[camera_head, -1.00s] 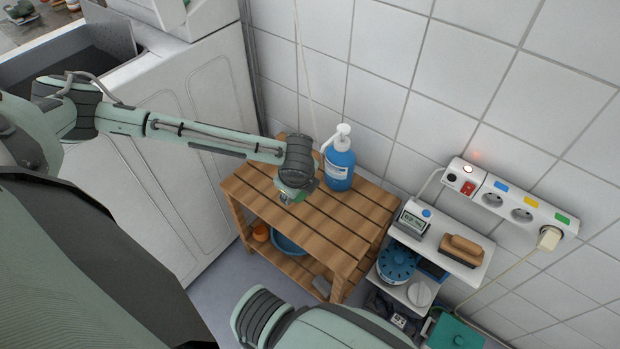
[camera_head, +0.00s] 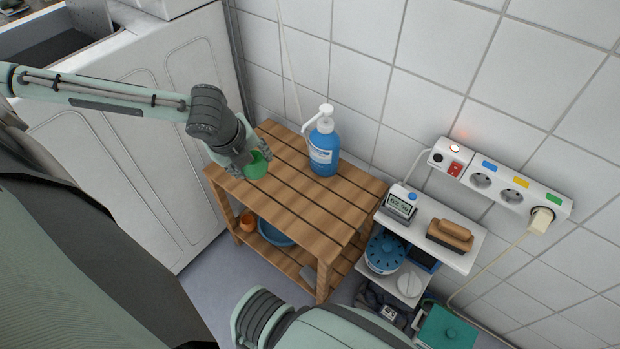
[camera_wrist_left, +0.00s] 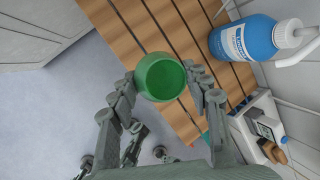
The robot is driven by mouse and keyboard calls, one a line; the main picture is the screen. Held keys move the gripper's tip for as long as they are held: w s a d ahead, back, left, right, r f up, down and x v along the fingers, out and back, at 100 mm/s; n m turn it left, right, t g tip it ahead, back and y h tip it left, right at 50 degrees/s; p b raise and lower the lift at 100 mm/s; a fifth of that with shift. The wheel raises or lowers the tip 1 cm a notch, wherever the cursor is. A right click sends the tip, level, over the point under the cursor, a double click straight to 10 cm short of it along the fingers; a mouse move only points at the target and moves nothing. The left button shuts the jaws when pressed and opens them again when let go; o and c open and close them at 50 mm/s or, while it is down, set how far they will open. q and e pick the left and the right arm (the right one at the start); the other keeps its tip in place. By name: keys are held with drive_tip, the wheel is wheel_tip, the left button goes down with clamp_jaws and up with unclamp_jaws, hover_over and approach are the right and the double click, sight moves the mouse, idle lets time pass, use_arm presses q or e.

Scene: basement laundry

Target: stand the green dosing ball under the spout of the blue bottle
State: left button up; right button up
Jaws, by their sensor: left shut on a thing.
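The green dosing ball (camera_head: 256,164) is a small open cup, held at the near left part of the slatted wooden table top (camera_head: 290,204). My left gripper (camera_head: 249,165) is shut on it. In the left wrist view the ball (camera_wrist_left: 161,77) sits between the two fingers, its open mouth towards the camera. I cannot tell whether it touches the slats. The blue bottle (camera_head: 323,152) with a white pump stands upright near the wall, right of the ball and apart from it. Its white spout (camera_head: 311,122) points left. My right gripper is not in view.
A white shelf (camera_head: 462,258) to the right carries a digital timer (camera_head: 401,203) and a wooden brush (camera_head: 450,236). A power strip (camera_head: 497,184) is on the tiled wall. The table's front slats are clear. A white washing machine (camera_head: 140,150) stands left.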

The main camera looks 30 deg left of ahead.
use_arm(q)
drive_tip(key=w+d+f, duration=0.2)
drive_tip(key=w, duration=0.1)
drive_tip(key=w+d+f+b, duration=0.1)
drive_tip(key=w+d+f, duration=0.1)
drive_tip(key=w, duration=0.1)
drive_tip(key=w+d+f, duration=0.2)
drive_tip(key=w+f, duration=0.1)
drive_tip(key=w, duration=0.1)
wheel_tip(320, 180, down, 4)
drive_tip(key=shift+r+b, duration=0.1)
drive_tip(key=shift+b, duration=0.45)
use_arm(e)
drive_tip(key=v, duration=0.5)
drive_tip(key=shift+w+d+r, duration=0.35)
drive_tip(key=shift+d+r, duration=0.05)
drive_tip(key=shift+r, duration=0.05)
use_arm(q)
drive_tip(key=o, duration=0.8)
drive_tip(key=shift+f, duration=0.2)
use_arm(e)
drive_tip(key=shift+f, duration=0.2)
